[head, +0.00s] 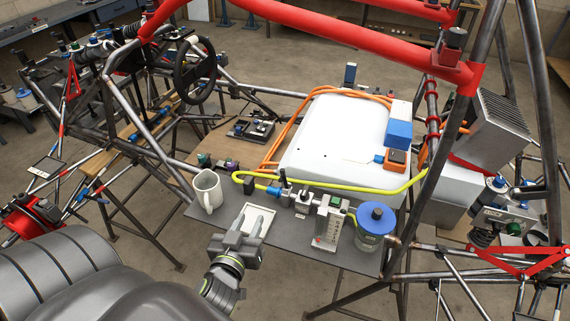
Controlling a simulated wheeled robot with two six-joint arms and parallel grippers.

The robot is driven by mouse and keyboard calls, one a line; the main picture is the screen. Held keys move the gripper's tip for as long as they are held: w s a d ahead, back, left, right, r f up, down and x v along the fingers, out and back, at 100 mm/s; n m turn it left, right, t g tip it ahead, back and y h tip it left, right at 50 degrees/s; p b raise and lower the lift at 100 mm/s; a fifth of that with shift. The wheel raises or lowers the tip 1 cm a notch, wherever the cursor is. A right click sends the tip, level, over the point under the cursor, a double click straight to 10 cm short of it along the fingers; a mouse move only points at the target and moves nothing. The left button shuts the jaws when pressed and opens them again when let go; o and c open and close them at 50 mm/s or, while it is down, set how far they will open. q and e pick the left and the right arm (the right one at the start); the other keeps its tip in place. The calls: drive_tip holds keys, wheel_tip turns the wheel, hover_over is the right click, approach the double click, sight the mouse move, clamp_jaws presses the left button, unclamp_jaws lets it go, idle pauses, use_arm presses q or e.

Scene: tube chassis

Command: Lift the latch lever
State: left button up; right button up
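My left gripper (249,222) reaches over the front edge of the grey board. Its two fingers look apart, with nothing seen between them. I cannot pick out the latch lever for certain. A row of small fittings (303,201) with a blue part stands right of the frame, on the yellow hose. My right gripper is not in view.
A white mug (207,189) stands left of the frame. A white meter box (329,224) and a blue-lidded jar (375,223) stand to the right. A large white case (340,145) with orange cables lies behind. Red and steel chassis tubes (330,38) cross above and at the right.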

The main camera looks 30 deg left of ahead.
sight(281, 173)
use_arm(q)
wheel_tip(281, 173, up, 3)
drive_tip(key=w+d+t+h, duration=0.1)
drive_tip(key=d+t+h, duration=0.1)
drive_tip(key=d, duration=0.1)
drive_tip(key=shift+y, duration=0.4)
drive_tip(key=p+x, duration=0.3)
drive_tip(key=x, duration=1.4)
drive_tip(key=shift+w+a+r, duration=0.1)
drive_tip(key=shift+a+r, duration=0.1)
drive_tip(key=shift+r, duration=0.05)
drive_tip(key=shift+c, duration=0.2)
clamp_jaws()
